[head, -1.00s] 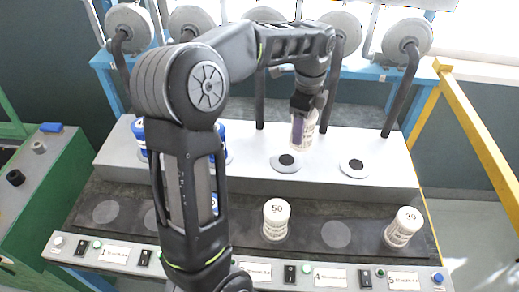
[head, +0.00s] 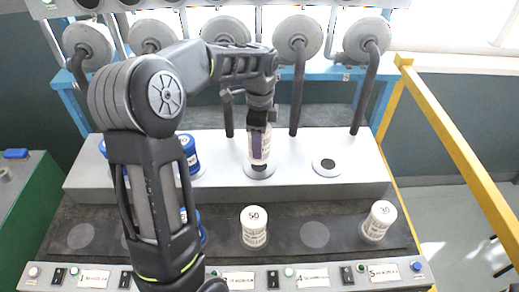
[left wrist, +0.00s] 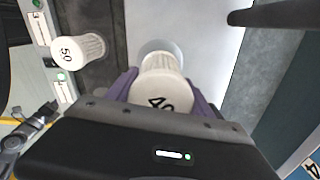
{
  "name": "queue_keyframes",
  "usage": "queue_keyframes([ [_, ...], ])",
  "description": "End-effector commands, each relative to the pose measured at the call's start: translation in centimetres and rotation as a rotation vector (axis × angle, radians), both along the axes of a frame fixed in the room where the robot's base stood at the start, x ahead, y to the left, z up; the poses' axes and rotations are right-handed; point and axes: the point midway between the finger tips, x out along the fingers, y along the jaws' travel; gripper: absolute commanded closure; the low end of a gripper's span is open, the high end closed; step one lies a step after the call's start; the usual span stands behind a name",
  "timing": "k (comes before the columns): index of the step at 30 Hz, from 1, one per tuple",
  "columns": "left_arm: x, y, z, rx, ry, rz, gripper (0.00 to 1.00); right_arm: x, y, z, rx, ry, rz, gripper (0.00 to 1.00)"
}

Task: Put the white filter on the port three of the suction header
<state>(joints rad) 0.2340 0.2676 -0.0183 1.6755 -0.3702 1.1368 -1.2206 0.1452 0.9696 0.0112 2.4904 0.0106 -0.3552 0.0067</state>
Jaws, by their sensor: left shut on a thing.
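My left gripper (head: 260,118) is shut on a white filter (head: 260,150), which is upright. In the left wrist view the filter (left wrist: 158,88) sits between the purple fingers, with a number starting with 4 on its top. Its lower end is over the third port (head: 257,172) from the left on the grey suction header (head: 365,181). I cannot tell whether it touches the port. Part of my right arm, apparently with its gripper (left wrist: 42,117), shows small at the left wrist view's lower left; its jaws are unclear.
Blue filters (head: 188,153) stand on the header to the left, partly behind my arm. The port (head: 326,167) to the right is empty. White filters marked 50 (head: 254,228) and 30 (head: 379,222) stand on the dark front strip (head: 284,237). Hoses (head: 298,95) rise behind.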

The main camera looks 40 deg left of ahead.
Motion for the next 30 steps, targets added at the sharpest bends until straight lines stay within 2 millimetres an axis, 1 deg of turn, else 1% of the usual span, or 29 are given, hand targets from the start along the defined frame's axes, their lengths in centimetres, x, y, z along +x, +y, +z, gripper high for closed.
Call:
queue_keyframes([
  [11,0.0,0.0,-0.6,0.0,0.0,-0.001,0.89,0.0,0.0,0.1,-0.001,0.001,-0.001,0.64],
  [19,0.0,0.0,-3.8,-0.001,0.0,-0.001,0.89,-0.1,-0.1,0.8,-0.003,0.003,-0.001,0.64],
  [30,0.0,0.0,-4.3,0.0,-0.002,-0.001,0.89,-0.1,0.0,0.4,-0.002,0.003,-0.001,0.64],
])
